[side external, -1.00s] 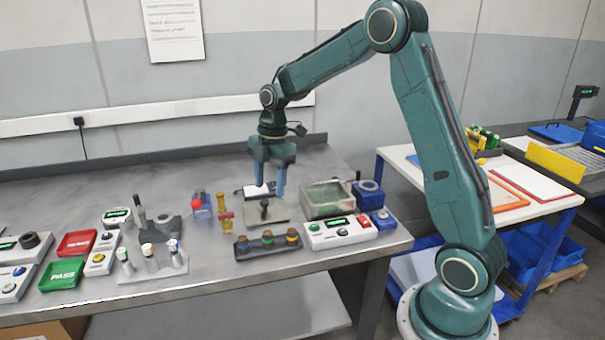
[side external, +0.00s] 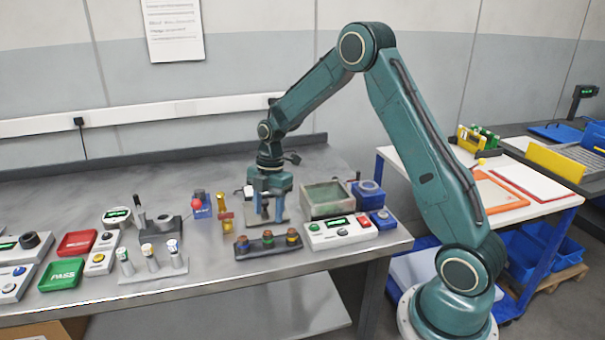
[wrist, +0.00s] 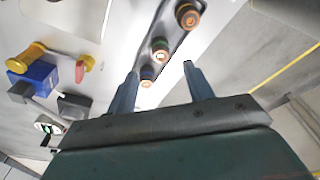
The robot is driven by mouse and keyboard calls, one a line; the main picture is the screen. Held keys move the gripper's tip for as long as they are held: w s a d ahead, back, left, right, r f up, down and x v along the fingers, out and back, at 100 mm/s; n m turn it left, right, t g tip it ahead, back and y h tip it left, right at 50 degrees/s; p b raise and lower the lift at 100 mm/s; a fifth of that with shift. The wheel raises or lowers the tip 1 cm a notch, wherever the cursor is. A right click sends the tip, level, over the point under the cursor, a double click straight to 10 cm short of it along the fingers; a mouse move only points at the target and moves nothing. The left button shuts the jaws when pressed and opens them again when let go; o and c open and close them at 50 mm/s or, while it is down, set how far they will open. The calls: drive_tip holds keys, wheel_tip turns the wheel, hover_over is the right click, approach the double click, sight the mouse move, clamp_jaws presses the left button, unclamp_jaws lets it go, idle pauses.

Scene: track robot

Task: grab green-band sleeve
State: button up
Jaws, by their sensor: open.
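A dark rack (side external: 255,247) near the front of the bench holds three short sleeves in a row. The middle sleeve (side external: 268,238) seems to be the one with the green band; the bands are small and hard to read. In the wrist view this sleeve (wrist: 160,48) lies ahead of the fingertips, with another sleeve below it and one above it. My gripper (side external: 268,220) is open and empty, pointing down just behind the rack in the side view.
A yellow valve-like fixture (side external: 225,217) and a blue block with a red knob (side external: 201,207) stand left of my gripper. A grey-green bin (side external: 325,199) and a white control box (side external: 340,233) stand to the right. Bare bench lies in front of the rack.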

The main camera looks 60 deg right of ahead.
sight(268, 233)
drive_tip(key=shift+a+f, duration=0.2)
drive_tip(key=shift+f, duration=1)
drive_tip(key=shift+a+f, duration=0.2)
drive_tip(key=shift+f, duration=1.1)
drive_tip(key=shift+a+f, duration=0.2)
drive_tip(key=shift+f, duration=1.05)
drive_tip(key=c, duration=1.1)
wheel_tip(268, 233, up, 20)
drive_tip(key=shift+r, duration=0.1)
